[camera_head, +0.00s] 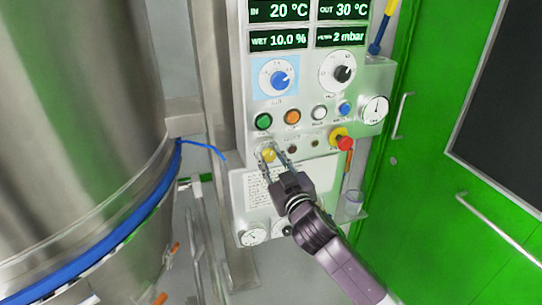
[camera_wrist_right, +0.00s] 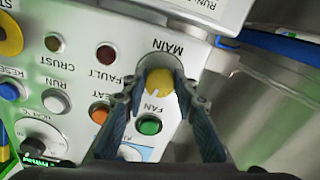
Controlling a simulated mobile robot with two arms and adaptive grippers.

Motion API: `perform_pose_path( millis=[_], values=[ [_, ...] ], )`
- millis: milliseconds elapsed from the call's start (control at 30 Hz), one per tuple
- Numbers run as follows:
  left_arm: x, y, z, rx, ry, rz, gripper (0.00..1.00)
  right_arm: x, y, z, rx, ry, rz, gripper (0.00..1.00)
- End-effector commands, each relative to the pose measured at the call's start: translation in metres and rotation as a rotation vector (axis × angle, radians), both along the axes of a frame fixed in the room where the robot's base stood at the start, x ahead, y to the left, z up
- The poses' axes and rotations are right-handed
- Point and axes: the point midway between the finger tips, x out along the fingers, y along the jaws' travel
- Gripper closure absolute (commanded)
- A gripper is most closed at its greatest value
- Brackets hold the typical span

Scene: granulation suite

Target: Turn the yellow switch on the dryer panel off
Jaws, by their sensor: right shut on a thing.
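The yellow switch (camera_head: 268,155) sits at the lower left of the dryer panel (camera_head: 246,100). In the wrist view the yellow switch (camera_wrist_right: 158,82) is a round knob on a grey plate, beside the upside-down label MAIN. My right gripper (camera_head: 271,158) reaches up to it from the lower right. In the wrist view the fingers of my right gripper (camera_wrist_right: 160,90) stand on either side of the knob and are shut on it. The fingers partly cover the knob, and I cannot clearly tell which way it points. My left gripper is not in view.
Above the switch are a green button (camera_head: 263,121), an orange button (camera_head: 292,117) and blue and black dials. A red emergency knob (camera_head: 344,143) juts out to the right. A steel vessel (camera_head: 80,120) stands left, a green door (camera_head: 440,200) right.

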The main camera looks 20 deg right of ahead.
Motion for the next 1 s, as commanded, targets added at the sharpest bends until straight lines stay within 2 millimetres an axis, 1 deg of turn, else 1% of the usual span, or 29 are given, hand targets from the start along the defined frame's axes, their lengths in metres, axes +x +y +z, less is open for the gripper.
perform_pose_path(
  millis=[33, 100, 600, 800, 1000],
  values=[
    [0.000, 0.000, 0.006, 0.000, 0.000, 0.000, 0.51, 0.000, 0.000, 0.002, -0.045, 0.000, 0.000, 0.98],
    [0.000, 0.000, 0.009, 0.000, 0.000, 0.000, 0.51, 0.000, 0.000, 0.002, -0.113, -0.003, 0.000, 0.98],
    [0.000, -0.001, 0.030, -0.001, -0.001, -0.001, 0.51, 0.000, -0.001, 0.003, -0.555, -0.019, 0.000, 0.98],
    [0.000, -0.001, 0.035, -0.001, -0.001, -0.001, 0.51, 0.000, -0.001, 0.002, -0.674, -0.023, 0.000, 0.98],
    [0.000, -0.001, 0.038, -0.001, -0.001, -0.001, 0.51, 0.000, -0.001, 0.001, -0.742, -0.025, 0.001, 0.98]
  ],
)
